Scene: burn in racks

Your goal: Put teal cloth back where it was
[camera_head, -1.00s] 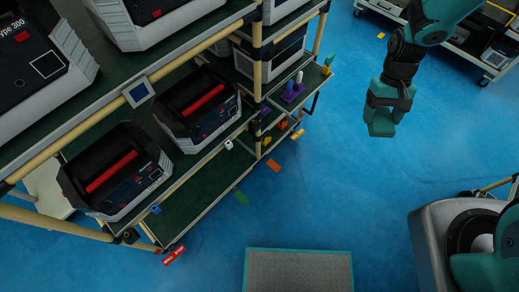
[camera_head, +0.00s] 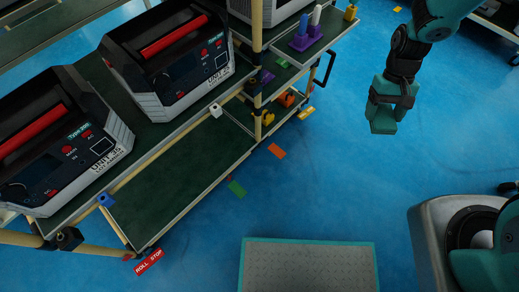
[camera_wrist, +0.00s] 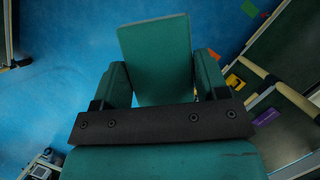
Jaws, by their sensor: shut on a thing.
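The teal cloth (camera_wrist: 157,50) shows in the wrist view as a flat, stiff-looking teal panel between the two fingers of my gripper (camera_wrist: 160,82). My gripper is shut on it, and the cloth sticks out past the fingertips. In the head view, my gripper (camera_head: 385,112) hangs at the upper right, pointing down over open blue floor. The cloth is hard to tell from the teal fingers there. It is clear of the rack (camera_head: 190,178) at the left.
The rack holds dark units with red handles, one (camera_head: 170,65) being on the middle shelf. Its lower green shelf has bare room. Orange (camera_head: 276,151) and green (camera_head: 236,188) tags lie near its edge. A grey teal-edged platform (camera_head: 308,268) is at the bottom centre.

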